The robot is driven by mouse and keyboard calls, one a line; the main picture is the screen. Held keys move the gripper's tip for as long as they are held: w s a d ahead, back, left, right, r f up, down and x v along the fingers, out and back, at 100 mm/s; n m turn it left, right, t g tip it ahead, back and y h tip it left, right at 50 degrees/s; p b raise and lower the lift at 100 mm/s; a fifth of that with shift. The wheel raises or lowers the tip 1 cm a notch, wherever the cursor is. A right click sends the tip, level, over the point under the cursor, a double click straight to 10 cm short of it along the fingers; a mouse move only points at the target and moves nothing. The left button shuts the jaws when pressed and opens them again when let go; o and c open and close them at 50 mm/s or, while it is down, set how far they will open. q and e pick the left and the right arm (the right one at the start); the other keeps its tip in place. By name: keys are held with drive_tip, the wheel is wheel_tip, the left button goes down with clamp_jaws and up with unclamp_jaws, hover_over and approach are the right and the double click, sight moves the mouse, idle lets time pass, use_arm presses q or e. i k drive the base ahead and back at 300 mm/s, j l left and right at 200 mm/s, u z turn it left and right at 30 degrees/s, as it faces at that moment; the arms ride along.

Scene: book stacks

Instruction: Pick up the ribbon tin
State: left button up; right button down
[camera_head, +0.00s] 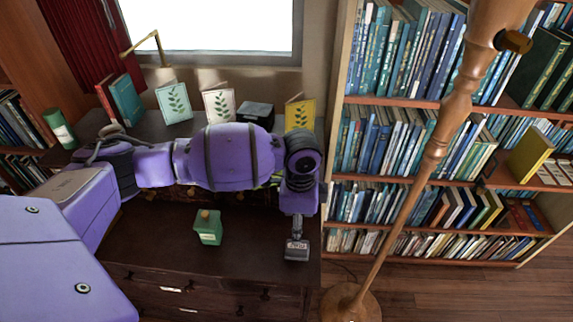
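No object can be named with certainty as the ribbon tin. My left gripper (297,251) points down at the right end of the dark wooden desk (160,235); its fingers are too small to tell open from shut, and I see nothing clearly held. A small green box-shaped bottle (208,228) with a tan stopper stands upright on the desk, left of the gripper and apart from it. A green cylinder (60,128) with a pale band stands at the desk's far left. My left arm crosses the desk and hides part of its middle. My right gripper is out of view.
Leaf-patterned cards or books (174,103) and a dark box (256,113) stand along the desk's back. A brass lamp (146,44) is behind them. A wooden pole stand (412,190) rises right of the desk, before full bookshelves (440,102). The desk's front is mostly clear.

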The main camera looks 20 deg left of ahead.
sight(214, 239)
drive_tip(key=u, duration=1.4)
drive_tip(key=k, duration=0.1)
drive_tip(key=i, duration=0.1)
